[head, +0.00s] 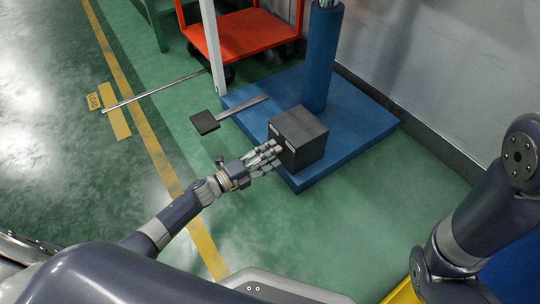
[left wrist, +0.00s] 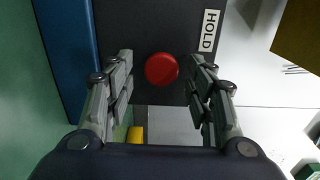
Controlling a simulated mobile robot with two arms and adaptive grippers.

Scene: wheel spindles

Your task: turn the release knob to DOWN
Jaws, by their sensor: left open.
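The release knob (left wrist: 161,69) is a round red disc on the dark face of a box (head: 306,130). A white label reading HOLD (left wrist: 209,31) is on that face, up and right of the knob in the left wrist view. No pointer mark on the knob can be made out. My left gripper (head: 275,156) is open at the box's left face in the head view. In the left wrist view its fingers stand on either side of the knob, with a gap on both sides. My right arm shows at the right of the head view; its gripper is out of frame.
The box stands on a blue base plate (head: 352,130) with a blue column (head: 321,60). A dark pedal (head: 205,122) on a metal bar sticks out to the left. A red-orange cart (head: 240,36) is behind. A grey wall (head: 440,70) lies right. Green floor is clear in front.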

